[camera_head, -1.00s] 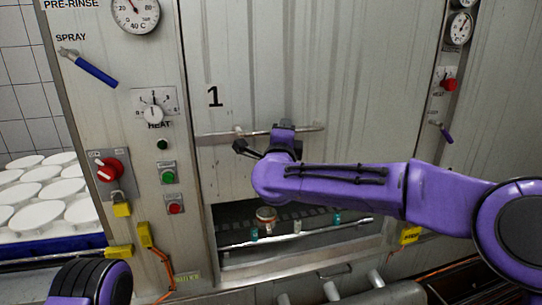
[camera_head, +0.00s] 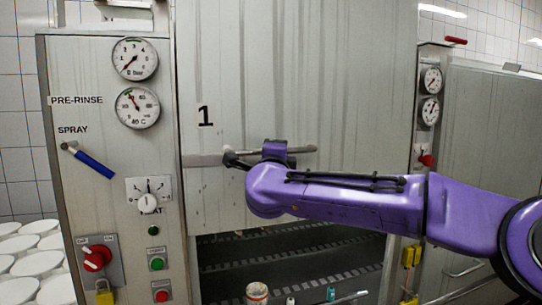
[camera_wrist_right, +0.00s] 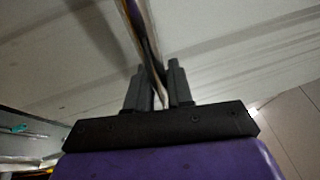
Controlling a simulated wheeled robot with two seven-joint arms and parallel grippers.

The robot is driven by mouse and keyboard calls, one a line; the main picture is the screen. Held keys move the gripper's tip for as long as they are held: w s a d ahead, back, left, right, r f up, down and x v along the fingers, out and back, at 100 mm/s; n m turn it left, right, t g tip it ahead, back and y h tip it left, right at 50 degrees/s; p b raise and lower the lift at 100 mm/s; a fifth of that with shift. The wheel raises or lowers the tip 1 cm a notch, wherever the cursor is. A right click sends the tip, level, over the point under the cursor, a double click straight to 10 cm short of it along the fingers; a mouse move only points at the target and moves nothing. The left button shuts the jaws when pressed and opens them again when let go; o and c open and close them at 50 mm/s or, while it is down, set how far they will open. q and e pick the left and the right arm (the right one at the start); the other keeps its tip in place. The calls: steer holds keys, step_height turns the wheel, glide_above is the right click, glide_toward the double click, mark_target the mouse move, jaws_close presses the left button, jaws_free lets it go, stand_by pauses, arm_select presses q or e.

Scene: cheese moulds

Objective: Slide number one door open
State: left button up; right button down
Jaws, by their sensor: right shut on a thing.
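The number one door (camera_head: 300,75) is a tall grey metal panel with a black "1" on it. It is raised, with a dark opening (camera_head: 290,255) below its lower edge. A horizontal bar handle (camera_head: 304,150) crosses the door. My right gripper (camera_head: 256,157) is at the handle, its fingers partly hidden by my purple wrist. In the right wrist view the gripper (camera_wrist_right: 160,88) is shut on the handle bar (camera_wrist_right: 146,35), one finger on each side. My left gripper is not in view.
A control panel with gauges (camera_head: 135,60), a blue spray lever (camera_head: 92,163) and a red knob (camera_head: 97,258) stands left of the door. Small items, including a jar (camera_head: 257,293), stand at the opening's bottom. White round moulds (camera_head: 25,262) lie at far left.

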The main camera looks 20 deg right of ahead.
steer(key=shift+d+r, duration=0.1)
steer(key=c, duration=1.1)
jaws_free()
steer(key=shift+w, duration=0.1)
steer(key=shift+s+a+f+b, duration=0.2)
steer(key=shift+f+b, duration=0.1)
steer(key=b+v, duration=0.5)
steer(key=v, duration=0.5)
steer(key=shift+w+d, duration=0.1)
steer(key=shift+w, duration=0.05)
